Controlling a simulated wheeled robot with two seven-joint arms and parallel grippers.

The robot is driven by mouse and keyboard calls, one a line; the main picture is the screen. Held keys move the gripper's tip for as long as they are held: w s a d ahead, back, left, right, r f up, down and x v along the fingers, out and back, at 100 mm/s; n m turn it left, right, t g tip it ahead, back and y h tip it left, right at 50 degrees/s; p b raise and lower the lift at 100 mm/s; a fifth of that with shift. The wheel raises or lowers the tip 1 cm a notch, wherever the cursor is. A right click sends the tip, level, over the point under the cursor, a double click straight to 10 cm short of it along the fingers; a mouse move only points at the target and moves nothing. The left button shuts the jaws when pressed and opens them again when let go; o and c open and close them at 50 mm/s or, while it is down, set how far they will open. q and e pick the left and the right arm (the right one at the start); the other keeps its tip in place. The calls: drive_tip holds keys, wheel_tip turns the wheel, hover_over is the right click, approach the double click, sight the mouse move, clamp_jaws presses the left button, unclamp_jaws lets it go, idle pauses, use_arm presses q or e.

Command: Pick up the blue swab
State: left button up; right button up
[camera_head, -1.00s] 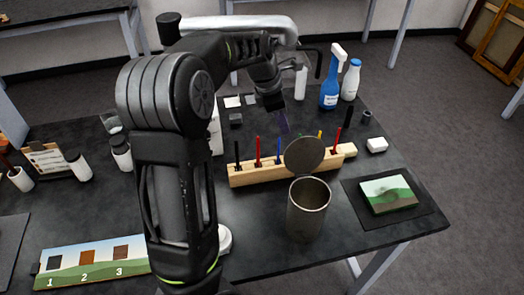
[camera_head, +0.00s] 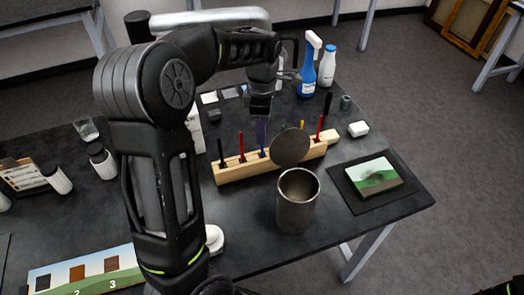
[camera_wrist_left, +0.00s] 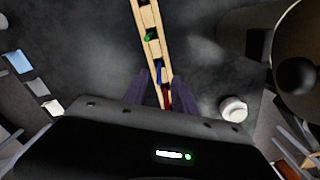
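A wooden swab rack (camera_head: 232,174) stands on the dark table with several coloured swabs upright in it; the rack also shows in the left wrist view (camera_wrist_left: 147,17). The blue swab (camera_head: 263,153) is in the rack, partly hidden by my gripper in the head view. In the left wrist view the blue swab (camera_wrist_left: 160,72) shows between the fingers. My left gripper (camera_head: 262,131) points down just above it. Its two purple fingers (camera_wrist_left: 160,91) are apart, and I see no grip on the swab. A red swab (camera_wrist_left: 166,97) shows close by.
A metal can (camera_head: 297,205) with its round lid (camera_head: 290,147) raised stands right in front of the rack. A blue spray bottle (camera_head: 308,70) and a white bottle (camera_head: 327,68) stand behind. A small landscape painting (camera_head: 374,176) lies on a dark mat at right.

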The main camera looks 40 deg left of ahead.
sight(262, 149)
use_arm(q)
drive_tip(key=shift+f, duration=0.7)
wheel_tip(262, 149, down, 5)
drive_tip(key=shift+r+p, duration=0.15)
drive_tip(key=shift+p, duration=1)
drive_tip(key=shift+w+f, duration=0.1)
drive_tip(key=shift+f, duration=0.15)
clamp_jaws()
